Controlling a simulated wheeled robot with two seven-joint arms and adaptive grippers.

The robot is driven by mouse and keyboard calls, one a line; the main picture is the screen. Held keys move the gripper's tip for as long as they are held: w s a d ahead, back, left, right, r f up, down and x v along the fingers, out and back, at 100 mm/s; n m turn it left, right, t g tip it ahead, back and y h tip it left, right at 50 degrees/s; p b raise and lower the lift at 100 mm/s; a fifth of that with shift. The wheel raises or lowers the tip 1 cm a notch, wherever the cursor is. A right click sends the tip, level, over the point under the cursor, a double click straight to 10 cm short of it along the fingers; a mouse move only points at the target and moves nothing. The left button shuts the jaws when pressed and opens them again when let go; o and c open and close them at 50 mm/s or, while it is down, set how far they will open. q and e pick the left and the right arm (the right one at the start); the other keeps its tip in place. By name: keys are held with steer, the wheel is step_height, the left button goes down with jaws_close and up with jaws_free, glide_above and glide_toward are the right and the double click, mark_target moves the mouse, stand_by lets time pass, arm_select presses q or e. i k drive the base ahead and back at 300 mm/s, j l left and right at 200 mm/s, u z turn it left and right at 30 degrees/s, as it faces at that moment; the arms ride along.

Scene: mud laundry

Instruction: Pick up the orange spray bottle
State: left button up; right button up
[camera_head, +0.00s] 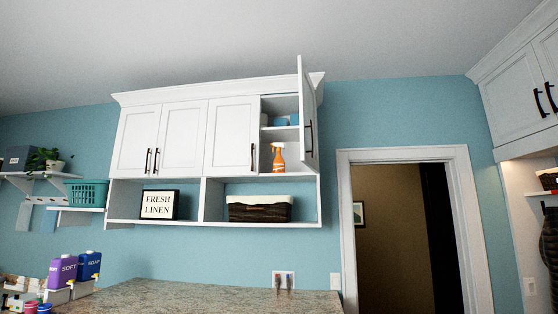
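The orange spray bottle (278,160) stands upright on the bottom of the open right-hand section of the white wall cabinet (233,137). It has an orange body and trigger head. The cabinet door (307,115) of that section stands swung open on the right side of the bottle. The front of the bottle is not covered by anything. Neither of my grippers shows in the head view.
Below are a dark woven basket (258,210) and a "FRESH LINEN" sign (158,204). A stone-patterned countertop (200,298) runs under the cabinet. Purple (62,272) and blue (88,265) jugs stand at left. A doorway (400,235) opens at right.

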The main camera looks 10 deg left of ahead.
mark_target(278, 164)
steer(key=k, duration=0.65)
steer(key=u, duration=1.25)
steer(key=i+l, duration=0.15)
steer(key=l, duration=0.2)
steer(key=i+l, duration=0.15)
steer(key=l, duration=0.2)
steer(key=i+l, duration=0.15)
steer(key=l, duration=0.2)
steer(key=i+l, duration=0.1)
steer(key=l, duration=0.25)
steer(key=i+l, duration=0.15)
steer(key=l, duration=0.2)
steer(key=i+l, duration=0.15)
steer(key=l, duration=0.2)
